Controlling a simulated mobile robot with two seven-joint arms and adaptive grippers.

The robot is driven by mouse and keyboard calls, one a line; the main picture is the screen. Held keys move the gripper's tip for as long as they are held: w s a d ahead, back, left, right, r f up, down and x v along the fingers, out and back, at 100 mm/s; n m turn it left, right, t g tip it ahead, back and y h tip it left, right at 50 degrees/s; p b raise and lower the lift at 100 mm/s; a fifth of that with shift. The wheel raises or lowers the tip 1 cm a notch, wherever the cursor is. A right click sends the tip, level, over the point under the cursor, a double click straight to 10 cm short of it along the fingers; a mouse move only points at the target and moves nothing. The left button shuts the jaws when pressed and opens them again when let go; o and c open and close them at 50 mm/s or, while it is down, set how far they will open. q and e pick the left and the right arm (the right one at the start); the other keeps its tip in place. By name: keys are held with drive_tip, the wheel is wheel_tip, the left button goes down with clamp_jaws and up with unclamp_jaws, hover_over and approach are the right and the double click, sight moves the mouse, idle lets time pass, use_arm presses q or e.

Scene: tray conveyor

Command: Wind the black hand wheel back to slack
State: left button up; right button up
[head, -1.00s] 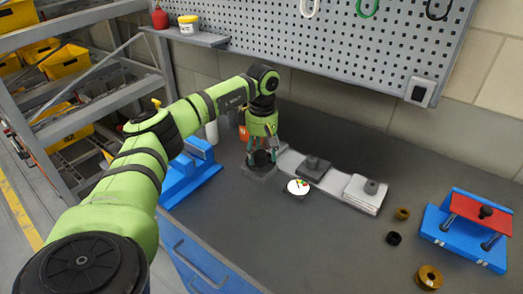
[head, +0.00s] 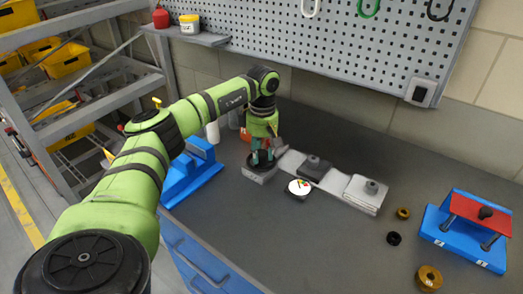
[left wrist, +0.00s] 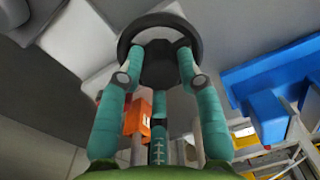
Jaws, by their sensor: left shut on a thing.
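The black hand wheel (head: 262,162) sits on a grey block at the left end of the pale rail (head: 331,181). My left gripper (head: 262,152) points down at it, with its teal fingers at the wheel. In the left wrist view the wheel (left wrist: 159,20) shows its dark rim and spokes, and the fingertips of my left gripper (left wrist: 161,77) are shut on its middle part. A round dial (head: 299,187) with a white face and coloured marks lies just in front of the rail. Its needle is too small to read. My right gripper is out of view.
A dark block (head: 314,167) and a pale block (head: 362,193) sit along the rail. A blue stand (head: 190,175) is on the left, and a blue fixture with a red plate (head: 480,212) on the right. Brass and black rings lie near it. The front bench is clear.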

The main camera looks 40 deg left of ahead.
use_arm(q)
drive_tip(key=n+p, duration=0.1)
drive_tip(key=n, duration=0.3)
drive_tip(key=shift+d, duration=0.2)
drive_tip(key=n+p, duration=0.1)
drive_tip(key=n, duration=0.3)
drive_tip(key=shift+n+p, duration=0.3)
drive_tip(key=shift+n, duration=0.1)
drive_tip(key=n+p, duration=0.1)
drive_tip(key=n, duration=0.3)
drive_tip(key=n+p, duration=0.1)
drive_tip(key=n, duration=0.4)
drive_tip(key=n+p, duration=0.1)
drive_tip(key=n, duration=0.2)
drive_tip(key=shift+a+r+n, duration=0.1)
drive_tip(key=shift+n, duration=0.2)
drive_tip(key=n+p, duration=0.1)
drive_tip(key=n, duration=0.3)
drive_tip(key=shift+a+n+t+p, duration=0.1)
drive_tip(key=shift+n+t+p, duration=0.2)
drive_tip(key=shift+p, duration=0.05)
drive_tip(key=n+p, duration=0.1)
drive_tip(key=n, duration=0.4)
drive_tip(key=shift+a+r+p, duration=0.1)
drive_tip(key=shift+p, duration=0.25)
drive_tip(key=shift+a+n+p, duration=0.1)
drive_tip(key=shift+n+p, duration=0.3)
drive_tip(key=shift+n, duration=0.7)
